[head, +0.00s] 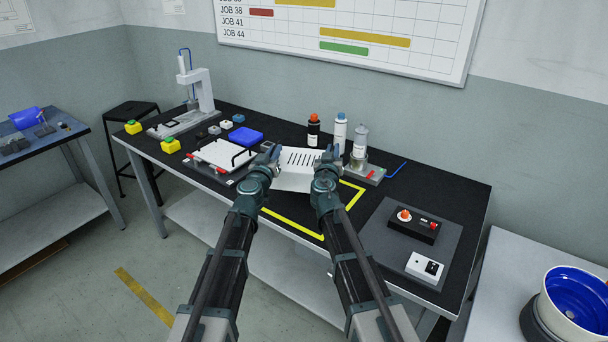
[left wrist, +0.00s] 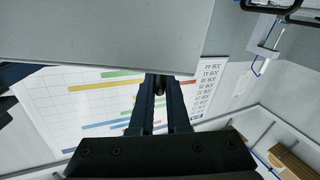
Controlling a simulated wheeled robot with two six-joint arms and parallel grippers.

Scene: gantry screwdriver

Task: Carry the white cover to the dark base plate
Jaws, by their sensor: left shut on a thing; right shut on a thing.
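The white cover (head: 297,178), a box with dark slots in its top, is held between my two grippers above the middle of the table. My left gripper (head: 271,153) is shut on its left side and my right gripper (head: 331,154) on its right side. In the left wrist view the cover (left wrist: 110,35) fills the upper part as a pale grey face, and the left gripper's fingers (left wrist: 159,88) meet its edge. Left of the cover, a white plate (head: 222,153) with black handles lies over a dark plate (head: 226,179) with red parts; whether this is the base plate I cannot tell.
A yellow outline (head: 293,227) marks the black table below the cover. Bottles (head: 339,132) and a small stand (head: 371,172) are close behind it on the right. A gantry screwdriver (head: 204,92) and a blue box (head: 245,136) are at left. A grey mat (head: 379,236) holds control boxes at right.

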